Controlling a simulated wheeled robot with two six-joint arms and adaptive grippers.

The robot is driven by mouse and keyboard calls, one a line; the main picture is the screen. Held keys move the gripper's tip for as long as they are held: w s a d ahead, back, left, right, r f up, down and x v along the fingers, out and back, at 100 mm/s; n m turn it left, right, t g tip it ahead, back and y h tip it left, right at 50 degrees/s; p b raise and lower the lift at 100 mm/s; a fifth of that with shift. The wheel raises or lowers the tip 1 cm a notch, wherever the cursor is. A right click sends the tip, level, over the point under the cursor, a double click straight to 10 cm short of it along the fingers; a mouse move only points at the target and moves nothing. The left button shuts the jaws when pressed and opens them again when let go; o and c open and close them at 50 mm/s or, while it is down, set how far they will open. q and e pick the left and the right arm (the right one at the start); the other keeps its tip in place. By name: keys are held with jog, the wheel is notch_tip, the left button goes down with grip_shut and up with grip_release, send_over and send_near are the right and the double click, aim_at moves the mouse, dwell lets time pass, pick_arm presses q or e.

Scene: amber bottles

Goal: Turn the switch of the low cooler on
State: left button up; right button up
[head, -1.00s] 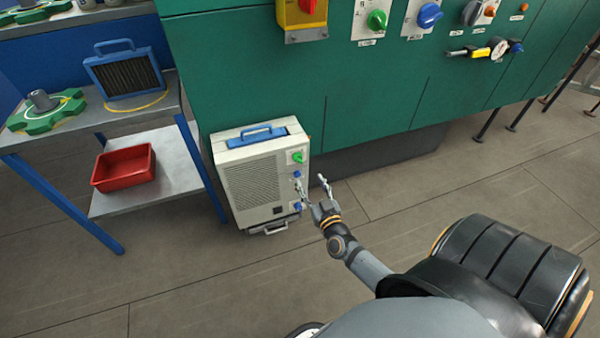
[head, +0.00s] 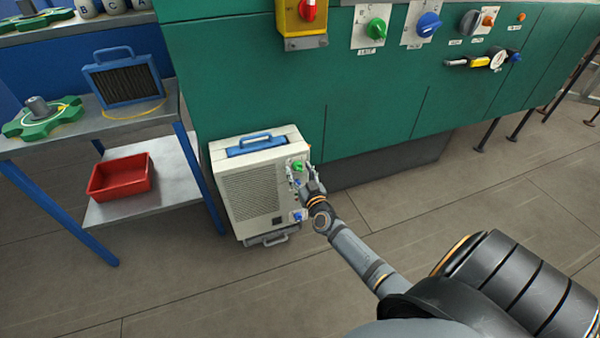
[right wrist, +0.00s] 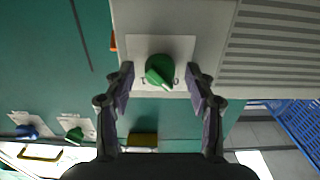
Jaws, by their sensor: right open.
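The low cooler (head: 250,190) is a pale box with a grille and a blue top handle, standing on the floor against the green cabinet. Its green switch (head: 298,166) is a knob on a white plate near the top right of the front. My right gripper (head: 306,172) is open around the switch, a finger on each side, with gaps visible. In the right wrist view the gripper (right wrist: 160,88) is empty. My left gripper is not in view.
The green cabinet (head: 370,90) carries a red switch (head: 308,10), a green knob (head: 376,28) and a blue knob (head: 428,24). A shelf with a red bin (head: 121,176) stands left. The floor at right is open.

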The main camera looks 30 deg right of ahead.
jog(key=c, duration=1.1)
jog(key=shift+c, duration=0.2)
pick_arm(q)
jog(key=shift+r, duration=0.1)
pick_arm(e)
jog(key=shift+m, duration=0.4)
jog(key=m, duration=0.3)
jog(key=shift+m+p, duration=0.3)
jog(key=shift+p, duration=0.1)
pick_arm(q)
jog(key=shift+b, duration=0.3)
pick_arm(e)
jog(key=shift+f+m, duration=0.1)
jog(key=shift+m, duration=6.7)
jog(key=o, duration=1.1)
